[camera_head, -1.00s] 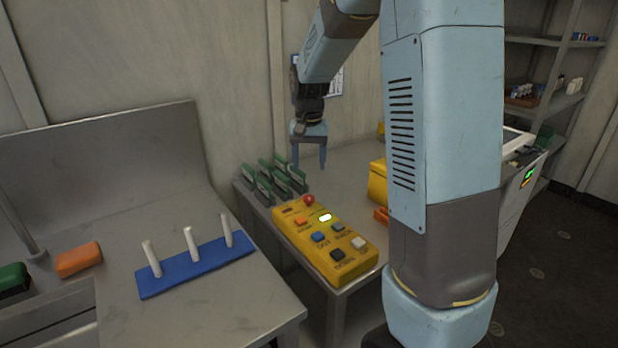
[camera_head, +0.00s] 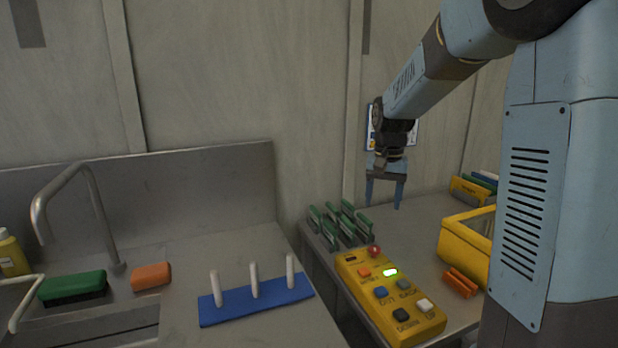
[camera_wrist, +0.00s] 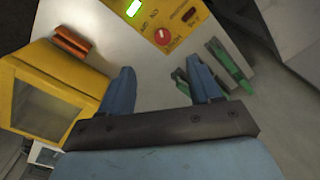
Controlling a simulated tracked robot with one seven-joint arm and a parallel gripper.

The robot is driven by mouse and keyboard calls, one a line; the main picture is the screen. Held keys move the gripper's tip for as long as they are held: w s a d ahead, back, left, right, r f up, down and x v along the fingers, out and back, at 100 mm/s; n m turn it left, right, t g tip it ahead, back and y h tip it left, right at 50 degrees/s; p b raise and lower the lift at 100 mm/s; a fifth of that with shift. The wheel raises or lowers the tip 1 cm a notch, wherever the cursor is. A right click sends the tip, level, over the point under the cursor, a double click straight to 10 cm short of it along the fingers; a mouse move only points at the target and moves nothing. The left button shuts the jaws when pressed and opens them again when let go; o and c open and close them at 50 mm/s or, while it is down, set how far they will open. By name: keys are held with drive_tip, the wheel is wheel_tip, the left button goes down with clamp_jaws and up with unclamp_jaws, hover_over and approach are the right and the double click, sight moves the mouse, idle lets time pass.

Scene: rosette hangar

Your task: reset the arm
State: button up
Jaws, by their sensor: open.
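My gripper (camera_head: 385,193) hangs fingers down above the back of the grey table, open and empty. In the head view it is above and right of several green-edged upright cards (camera_head: 340,224).
A yellow bin (camera_head: 466,240) and an orange clip-like thing (camera_head: 460,283) are on the table's right. At left, a sink counter holds a blue peg rack (camera_head: 256,300), an orange sponge (camera_head: 151,276), a green brush-like block (camera_head: 72,288) and a tap (camera_head: 90,200). A wall stands behind.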

drive_tip(key=s+r+n+t, duration=0.2)
drive_tip(key=s+r, duration=0.1)
drive_tip(key=s, duration=1)
drive_tip(key=s+r+n+t, duration=0.1)
drive_tip(key=s+r+t, duration=0.2)
drive_tip(key=s, duration=1)
drive_tip(key=shift+s+r+n, duration=0.3)
drive_tip(key=shift+r+n, duration=0.1)
drive_tip(key=shift+r, duration=0.15)
